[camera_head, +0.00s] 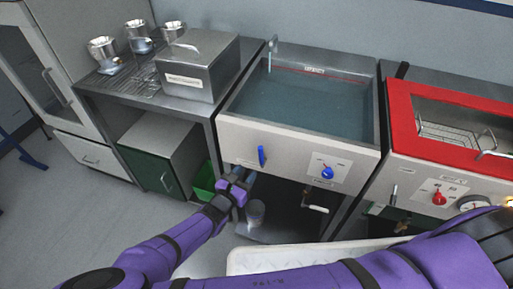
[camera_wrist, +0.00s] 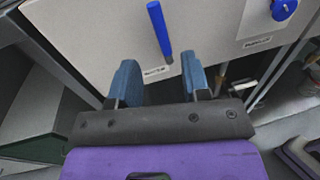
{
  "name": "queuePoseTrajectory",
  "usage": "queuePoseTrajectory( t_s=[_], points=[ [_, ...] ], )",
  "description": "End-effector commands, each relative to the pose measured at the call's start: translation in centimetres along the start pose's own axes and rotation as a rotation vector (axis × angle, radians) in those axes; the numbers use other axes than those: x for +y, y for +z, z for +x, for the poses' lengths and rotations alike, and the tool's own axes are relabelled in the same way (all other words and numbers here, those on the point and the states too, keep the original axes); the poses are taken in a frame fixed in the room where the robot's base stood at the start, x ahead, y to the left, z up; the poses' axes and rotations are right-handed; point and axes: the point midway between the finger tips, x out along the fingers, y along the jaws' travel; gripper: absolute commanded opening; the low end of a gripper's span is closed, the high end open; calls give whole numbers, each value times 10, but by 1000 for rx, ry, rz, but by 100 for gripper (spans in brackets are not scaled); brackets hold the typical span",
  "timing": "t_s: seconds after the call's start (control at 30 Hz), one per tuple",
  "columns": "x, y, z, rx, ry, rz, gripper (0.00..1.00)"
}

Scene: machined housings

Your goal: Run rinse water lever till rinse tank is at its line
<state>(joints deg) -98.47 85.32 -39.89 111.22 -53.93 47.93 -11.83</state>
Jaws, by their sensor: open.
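The rinse tank (camera_head: 375,120) is a steel basin holding blue-green water (camera_head: 305,105). A red line (camera_head: 300,71) with a label runs along its back wall; the water surface looks close below it, but the exact gap is too small to tell. A pale stream shows under the spout (camera_head: 272,44). The blue lever (camera_head: 262,156) is on the tank's front panel and also shows in the wrist view (camera_wrist: 160,30). My gripper (camera_head: 248,176) is open and empty, just below and in front of the lever. In the wrist view its blue-grey fingers (camera_wrist: 160,76) are apart, with the lever's lower end beyond the gap.
A blue knob (camera_head: 327,173) is on the same panel, right of the lever. A red-framed unit (camera_head: 400,120) stands at right. A steel box (camera_head: 198,70) and metal cups (camera_head: 104,50) are at left. A green bin (camera_head: 204,178) and pipe valve (camera_head: 316,208) are below.

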Motion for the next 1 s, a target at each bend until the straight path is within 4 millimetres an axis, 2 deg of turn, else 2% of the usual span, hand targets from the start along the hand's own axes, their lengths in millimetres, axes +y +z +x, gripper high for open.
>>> queuePoseTrajectory(
  t_s=[0.13,0.27,0.7,1.0],
  points=[
    [-2,0,-1,-28,14,-84,43],
    [-2,0,9,-31,13,-91,43],
    [-1,2,82,-29,13,-89,43],
    [0,3,104,-27,14,-87,43]
  ],
)
